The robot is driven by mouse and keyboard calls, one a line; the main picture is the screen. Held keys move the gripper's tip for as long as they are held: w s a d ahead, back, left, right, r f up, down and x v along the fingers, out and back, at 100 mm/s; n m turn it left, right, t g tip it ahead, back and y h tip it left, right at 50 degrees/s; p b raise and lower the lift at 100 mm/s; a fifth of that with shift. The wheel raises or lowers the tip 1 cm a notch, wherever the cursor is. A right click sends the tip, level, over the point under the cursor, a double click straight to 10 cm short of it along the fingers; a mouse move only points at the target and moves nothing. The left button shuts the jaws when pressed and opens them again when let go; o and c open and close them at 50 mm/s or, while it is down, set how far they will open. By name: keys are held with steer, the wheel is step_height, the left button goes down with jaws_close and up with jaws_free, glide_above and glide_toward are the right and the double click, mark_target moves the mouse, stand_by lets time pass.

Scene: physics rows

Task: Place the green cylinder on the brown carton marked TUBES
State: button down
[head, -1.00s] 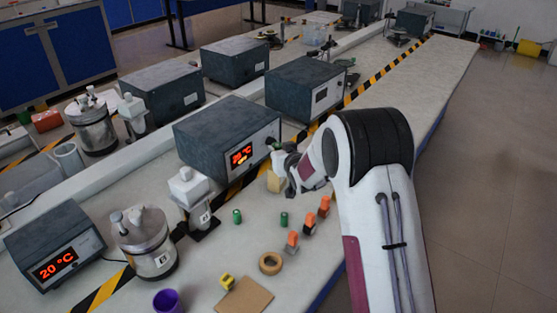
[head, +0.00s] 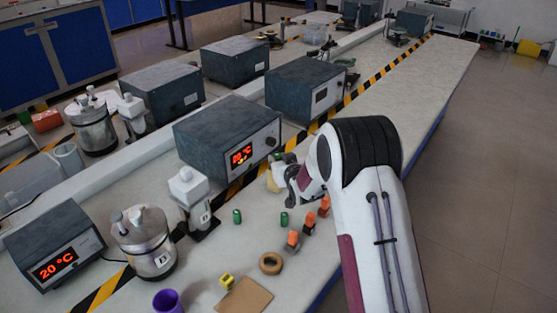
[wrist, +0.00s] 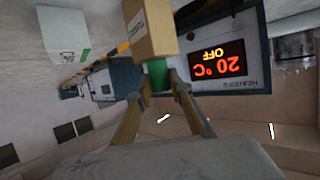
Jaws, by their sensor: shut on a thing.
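My gripper (wrist: 158,88) is shut on a green cylinder (wrist: 156,75), which sits between the two fingertips in the wrist view. That view is upside down. The brown carton marked TUBES (wrist: 151,28) is right beside the cylinder's far end there, so the cylinder is just over the carton's top. I cannot tell whether they touch. In the head view the carton (head: 273,180) is a small tan box in front of the grey heater, partly hidden by my gripper.
A grey heater with a red display (head: 240,155) stands close behind the carton.

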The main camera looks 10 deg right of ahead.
steer(key=c, duration=1.8)
jaws_free()
steer(key=shift+r, duration=0.1)
steer(key=shift+s+r, duration=0.1)
steer(key=shift+s, duration=0.1)
steer(key=shift+v, duration=5.8)
